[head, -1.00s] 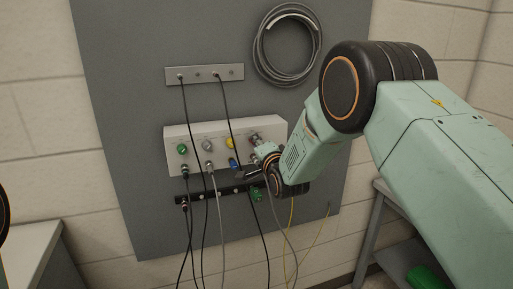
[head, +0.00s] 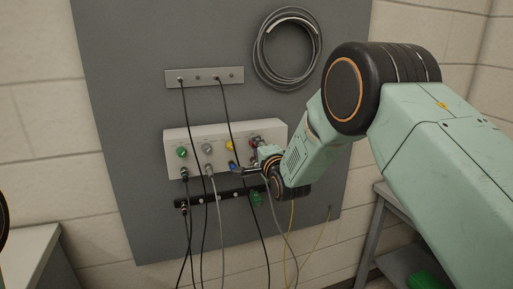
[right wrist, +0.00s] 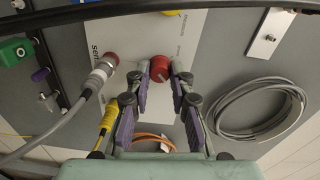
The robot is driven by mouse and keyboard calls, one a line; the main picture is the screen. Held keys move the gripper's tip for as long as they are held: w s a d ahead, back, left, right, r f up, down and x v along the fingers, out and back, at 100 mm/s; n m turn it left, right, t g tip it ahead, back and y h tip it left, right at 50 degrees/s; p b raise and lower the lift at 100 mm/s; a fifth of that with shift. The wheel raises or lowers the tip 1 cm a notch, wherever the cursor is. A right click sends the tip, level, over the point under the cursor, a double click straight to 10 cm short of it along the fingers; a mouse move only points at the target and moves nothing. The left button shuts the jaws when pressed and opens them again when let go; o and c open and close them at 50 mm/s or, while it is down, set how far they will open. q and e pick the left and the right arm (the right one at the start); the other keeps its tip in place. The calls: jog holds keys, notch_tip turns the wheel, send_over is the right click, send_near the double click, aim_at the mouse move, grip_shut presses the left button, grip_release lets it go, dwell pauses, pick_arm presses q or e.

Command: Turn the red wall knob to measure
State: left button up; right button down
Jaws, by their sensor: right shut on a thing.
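The red wall knob (right wrist: 160,68) is on the pale panel box, between the fingertips of my right gripper (right wrist: 162,80) in the right wrist view. The purple-padded fingers are shut on it from both sides. In the head view my right gripper (head: 262,158) is at the right end of the box (head: 200,132) and mostly hides the knob. The direction the knob points is too small to read. My left gripper is not in view.
Green (head: 182,152), grey (head: 208,148) and yellow (head: 230,145) knobs sit along the box. A connector with a red collar (right wrist: 105,65) and a yellow one (right wrist: 108,117) are near my fingers. Black cables hang in front. A coiled hose (head: 287,47) hangs above.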

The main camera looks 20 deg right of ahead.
jog(key=c, duration=1.2)
grip_release()
jog(key=shift+d, duration=0.25)
jog(key=shift+a, duration=0.1)
jog(key=shift+a, duration=0.1)
jog(key=s, duration=1.2)
jog(key=shift+d+r, duration=0.2)
jog(key=shift+d, duration=0.05)
